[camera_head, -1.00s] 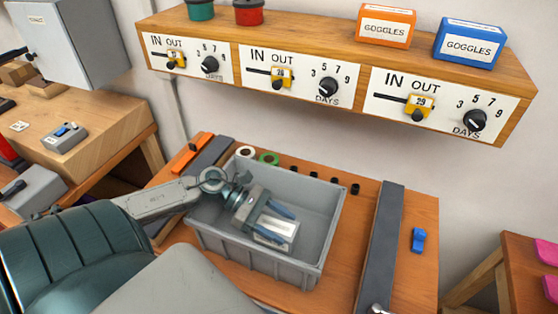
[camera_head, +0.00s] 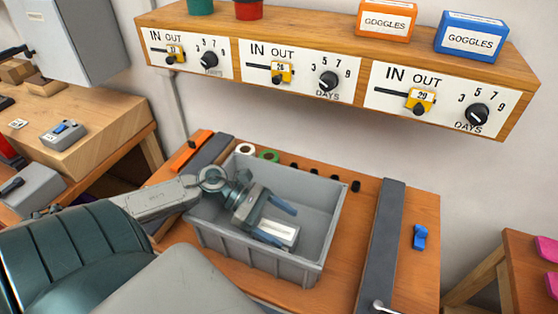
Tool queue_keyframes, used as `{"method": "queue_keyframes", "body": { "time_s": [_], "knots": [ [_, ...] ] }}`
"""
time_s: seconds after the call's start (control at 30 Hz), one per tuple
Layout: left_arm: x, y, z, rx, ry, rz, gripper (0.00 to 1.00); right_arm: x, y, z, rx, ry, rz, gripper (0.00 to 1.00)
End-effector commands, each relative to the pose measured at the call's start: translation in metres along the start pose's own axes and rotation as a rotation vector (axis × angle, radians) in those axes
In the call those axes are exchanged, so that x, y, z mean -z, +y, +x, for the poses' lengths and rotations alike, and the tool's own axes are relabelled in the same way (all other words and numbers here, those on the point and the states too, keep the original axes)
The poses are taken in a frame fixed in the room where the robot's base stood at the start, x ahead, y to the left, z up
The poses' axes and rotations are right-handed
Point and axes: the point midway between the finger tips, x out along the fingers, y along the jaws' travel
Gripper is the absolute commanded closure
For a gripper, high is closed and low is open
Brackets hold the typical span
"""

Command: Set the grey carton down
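The small grey carton (camera_head: 280,233) with a white label on top lies inside the large grey bin (camera_head: 327,245), towards its front. My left gripper (camera_head: 286,229) reaches into the bin from the left. Its blue-tipped fingers are spread wide, one on the far side of the carton and one at its near edge. The fingers look open and clear of a grip; whether the near one touches the carton I cannot tell. The carton's underside is hidden. My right gripper is not in view.
The bin's walls surround the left gripper. A dark grey bar (camera_head: 380,245) and a blue clip (camera_head: 419,237) lie to the right on the bench. A wooden shelf (camera_head: 330,95) with dials overhangs the back.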

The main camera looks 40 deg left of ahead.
Motion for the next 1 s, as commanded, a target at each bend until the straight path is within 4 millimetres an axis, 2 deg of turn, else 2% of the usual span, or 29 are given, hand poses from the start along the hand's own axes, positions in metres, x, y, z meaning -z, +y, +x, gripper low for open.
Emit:
{"method": "queue_keyframes", "body": {
  "time_s": [0.13, 0.37, 0.57, 0.77, 1.0],
  "knots": [
    [0.004, -0.002, 0.001, -0.001, -0.003, -0.011, 0.22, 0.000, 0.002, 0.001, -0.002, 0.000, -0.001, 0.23],
    [-0.010, -0.002, -0.007, 0.000, 0.000, -0.010, 0.22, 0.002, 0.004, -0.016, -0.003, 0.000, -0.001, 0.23],
    [-0.007, -0.002, -0.027, 0.003, 0.005, -0.008, 0.22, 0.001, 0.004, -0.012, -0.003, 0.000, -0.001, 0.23],
    [-0.009, -0.002, -0.053, 0.003, 0.006, -0.007, 0.22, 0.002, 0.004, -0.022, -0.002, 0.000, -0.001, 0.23],
    [-0.014, -0.001, -0.094, 0.001, 0.005, -0.009, 0.22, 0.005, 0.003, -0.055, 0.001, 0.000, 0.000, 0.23]
  ]
}}
